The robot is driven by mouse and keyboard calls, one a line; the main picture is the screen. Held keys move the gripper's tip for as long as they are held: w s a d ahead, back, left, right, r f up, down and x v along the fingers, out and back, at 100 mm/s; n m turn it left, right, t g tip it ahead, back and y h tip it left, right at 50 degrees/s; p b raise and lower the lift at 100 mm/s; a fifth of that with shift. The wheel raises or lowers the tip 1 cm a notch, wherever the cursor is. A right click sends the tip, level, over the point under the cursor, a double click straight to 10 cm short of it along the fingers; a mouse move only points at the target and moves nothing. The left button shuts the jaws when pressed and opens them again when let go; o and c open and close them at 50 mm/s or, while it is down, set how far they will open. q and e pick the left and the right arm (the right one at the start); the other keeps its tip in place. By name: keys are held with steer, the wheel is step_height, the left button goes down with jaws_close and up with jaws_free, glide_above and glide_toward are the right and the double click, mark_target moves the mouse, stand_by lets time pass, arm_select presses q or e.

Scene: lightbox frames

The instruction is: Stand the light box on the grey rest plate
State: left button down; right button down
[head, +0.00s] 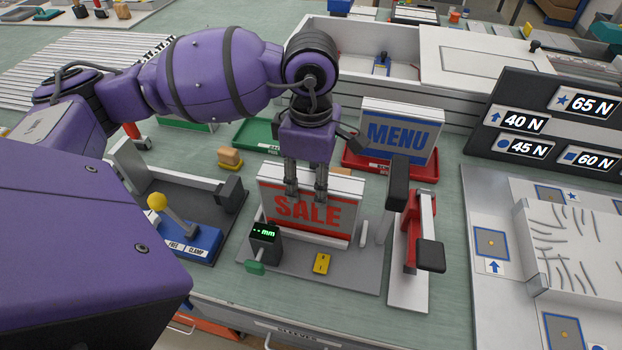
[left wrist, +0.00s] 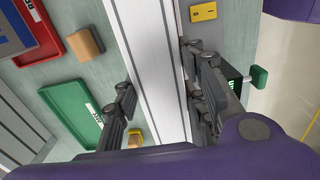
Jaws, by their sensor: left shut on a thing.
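The light box with a red SALE panel (head: 318,214) is upright over the grey plate (head: 348,277) at front centre. My left gripper (head: 306,192) reaches down from above and is shut on its top edge. In the left wrist view the fingers lie on both sides of the white light box (left wrist: 157,70). Whether its bottom edge rests on the plate or hangs just above cannot be told. A second light box, with a blue MENU panel (head: 398,132), stands in a red tray (head: 358,164) behind. My right gripper is not in view.
A gauge with a green "-- mm" display (head: 265,233) and a yellow tag (head: 322,263) are on the plate. A red clamp (head: 412,232) stands to the right, a yellow-knobbed lever (head: 172,212) to the left. A green tray (head: 258,133) lies behind.

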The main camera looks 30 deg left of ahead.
arm_select(q)
steer(key=shift+r, duration=0.1)
steer(key=c, duration=1.1)
jaws_free()
step_height(320, 180, up, 12)
